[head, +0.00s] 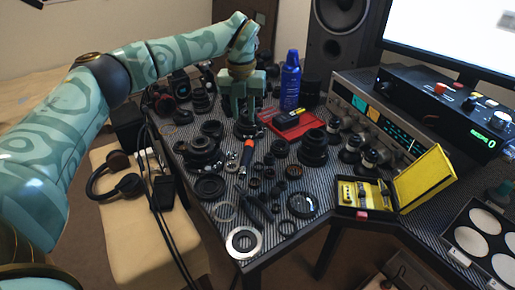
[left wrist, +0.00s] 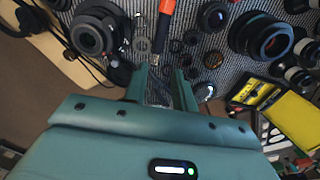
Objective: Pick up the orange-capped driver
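The orange-capped driver (head: 248,145) lies on the striped mat among lens parts, left of the table's middle. Its orange end points away from the front edge. In the left wrist view the orange end of the driver (left wrist: 167,6) shows at the top edge, partly cut off, with its darker part running down toward the fingers. My left gripper (head: 243,114) points down over the far part of the table, beyond the driver. In the left wrist view its two fingers (left wrist: 161,78) are apart with nothing held between them. My right gripper is in neither view.
Black lens rings and barrels crowd the mat around the driver. A blue spray can (head: 290,82) stands near my left gripper, by a red tray (head: 312,121). An open yellow case (head: 424,180) is at the right. Headphones (head: 128,184) lie at the left.

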